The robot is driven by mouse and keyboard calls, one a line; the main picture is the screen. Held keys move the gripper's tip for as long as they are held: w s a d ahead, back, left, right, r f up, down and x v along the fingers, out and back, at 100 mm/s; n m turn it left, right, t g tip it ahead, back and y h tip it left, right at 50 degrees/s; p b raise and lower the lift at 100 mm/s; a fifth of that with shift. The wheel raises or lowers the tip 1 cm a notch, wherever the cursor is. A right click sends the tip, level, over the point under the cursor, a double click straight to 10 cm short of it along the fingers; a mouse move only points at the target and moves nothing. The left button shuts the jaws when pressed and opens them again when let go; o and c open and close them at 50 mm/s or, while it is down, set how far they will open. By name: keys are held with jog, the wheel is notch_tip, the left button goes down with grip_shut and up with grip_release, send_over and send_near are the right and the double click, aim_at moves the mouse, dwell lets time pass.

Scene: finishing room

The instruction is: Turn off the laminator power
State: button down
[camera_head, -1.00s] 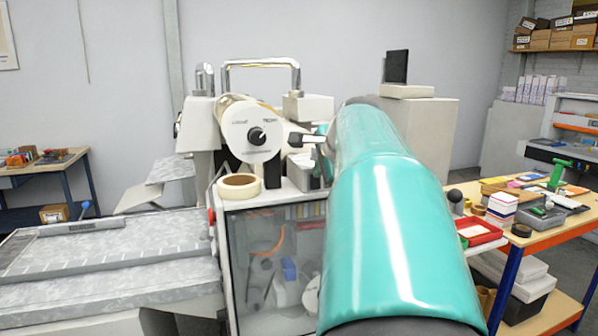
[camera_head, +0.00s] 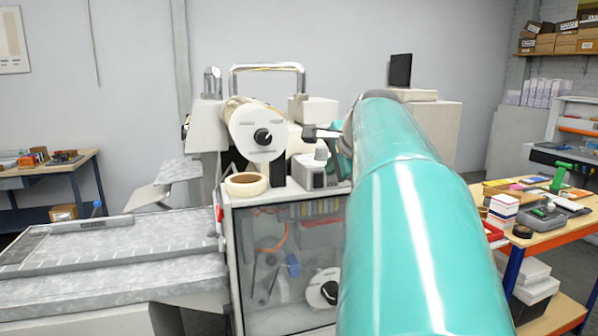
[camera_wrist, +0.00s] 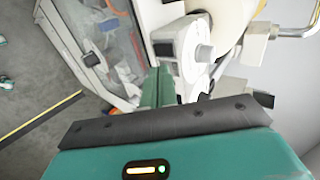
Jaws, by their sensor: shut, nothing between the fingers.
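The laminator has a large white film roll (camera_head: 262,130) on top and a clear-fronted cabinet (camera_head: 232,262) below. A small grey unit with a round knob (camera_head: 316,170) sits on the cabinet top, right of the roll. The unit also shows in the wrist view (camera_wrist: 190,48), with its knob and a black square face. I cannot tell the switch's setting. My gripper (camera_wrist: 160,72) is shut and empty in the wrist view, its green fingers pointing toward the unit and overlapping its lower edge. Contact cannot be told. In the head view, my teal arm hides most of the gripper.
A tape roll (camera_head: 246,184) lies on the cabinet's top left. A metal rail (camera_head: 266,68) stands above the roll. A long grey feed table (camera_head: 110,258) extends left. A cluttered workbench (camera_head: 555,237) stands right. Grey floor shows in the wrist view.

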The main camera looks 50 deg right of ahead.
jog(key=s+a+r, duration=0.2)
jog(key=s+r, duration=0.2)
jog(key=r, duration=0.2)
jog(key=shift+r, duration=0.25)
jog(key=shift+a, duration=0.1)
jog(key=w+a+f+n+g+y, duration=0.1)
jog(key=w+a+f+n+y, duration=0.15)
jog(key=a+f+n, duration=0.75)
jog(key=w+a+f+n+y, duration=0.25)
jog(key=a+f, duration=0.45)
jog(key=a, duration=0.7)
jog(key=s+a+f+n+g, duration=0.1)
jog(key=s+a+f+n, duration=0.2)
jog(key=a+f+n, duration=0.2)
jog(key=s+a+f+n+g, duration=0.1)
jog(key=s+a+f+n, duration=0.2)
jog(key=a+f+n, duration=0.3)
jog(key=a+f, duration=0.3)
jog(key=shift+s+a+f, duration=0.3)
jog(key=shift+s+f, duration=0.05)
jog(key=shift+f, duration=0.05)
